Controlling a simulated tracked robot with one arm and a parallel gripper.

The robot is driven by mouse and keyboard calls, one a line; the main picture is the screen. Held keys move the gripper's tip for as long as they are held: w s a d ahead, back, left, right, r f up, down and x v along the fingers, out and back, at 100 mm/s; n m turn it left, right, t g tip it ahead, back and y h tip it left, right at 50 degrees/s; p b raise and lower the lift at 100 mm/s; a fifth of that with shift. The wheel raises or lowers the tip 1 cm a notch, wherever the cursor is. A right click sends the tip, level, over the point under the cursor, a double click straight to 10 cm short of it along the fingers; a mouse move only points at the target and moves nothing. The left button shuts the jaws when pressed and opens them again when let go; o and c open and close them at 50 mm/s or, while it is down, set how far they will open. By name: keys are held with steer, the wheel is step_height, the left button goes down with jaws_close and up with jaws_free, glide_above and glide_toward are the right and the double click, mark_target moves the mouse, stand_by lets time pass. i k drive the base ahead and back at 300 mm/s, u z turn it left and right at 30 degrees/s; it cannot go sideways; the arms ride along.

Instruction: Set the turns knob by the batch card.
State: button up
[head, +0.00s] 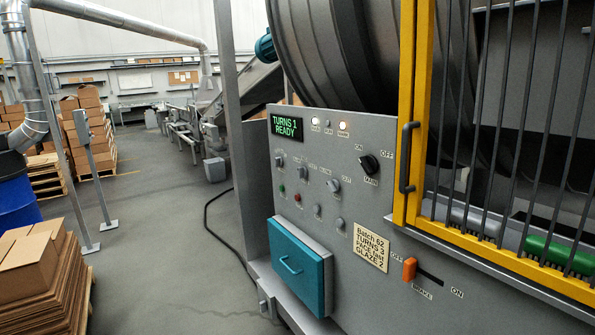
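The grey control panel (262,215) stands in the middle of the view. Its display (286,125) reads "TURNS 1 READY" in green. The cream batch card (371,248) low on the panel reads "Batch 62, TURNS 3, PACE fast, GLAZE 2". Below the display is a slanting row of small grey knobs: a left knob (279,161), a middle knob (302,172) and a right knob (333,185). Their labels are too small to read, so I cannot tell which is the turns knob. My gripper is not in view.
A black main switch (369,164) and an orange brake lever (410,269) are on the panel. A teal drawer (300,268) sticks out below. A yellow barred gate (412,120) stands at right before the drum (335,55). Cardboard stacks (40,280) are at left; the floor between is clear.

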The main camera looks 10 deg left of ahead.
mark_target(278, 161)
steer(key=u, duration=0.55)
steer(key=i, duration=0.85)
steer(key=u, duration=0.85)
steer(key=i, duration=2.5)
steer(key=z, duration=1.3)
steer(key=i, duration=0.6)
steer(key=z, duration=0.3)
steer(key=k, duration=0.9)
steer(key=z, duration=0.15)
steer(key=i, duration=0.6)
